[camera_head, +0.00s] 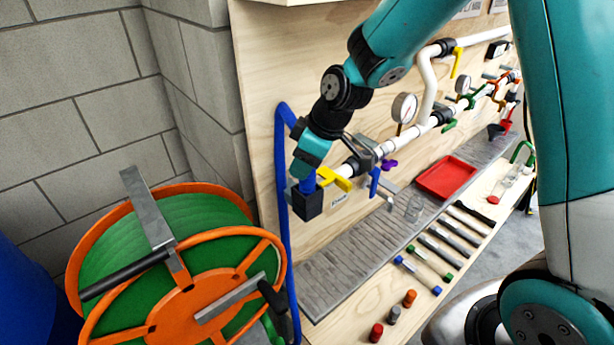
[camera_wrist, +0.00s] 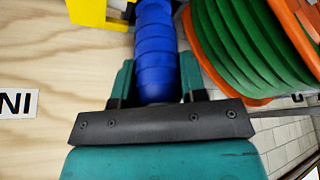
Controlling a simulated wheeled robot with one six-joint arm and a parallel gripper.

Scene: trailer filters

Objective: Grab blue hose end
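The blue hose (camera_head: 282,190) rises along the left edge of the plywood panel, bends over at the top and passes behind my gripper. Its end shows below my gripper, above a black block (camera_head: 308,203) beside a yellow valve handle (camera_head: 334,179). My gripper (camera_head: 304,172) points down at this end. In the wrist view, the ribbed blue hose end (camera_wrist: 155,45) lies between the two green fingers of my gripper (camera_wrist: 157,75). The fingers sit close against both its sides, with no clear gap. The yellow handle (camera_wrist: 88,10) is at the upper left there.
A green hose reel with an orange frame (camera_head: 200,290) stands left of the panel. White pipes with gauges (camera_head: 404,107) and valves run to the right. A red tray (camera_head: 446,178) and several tools lie on the shelf (camera_head: 335,280) below.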

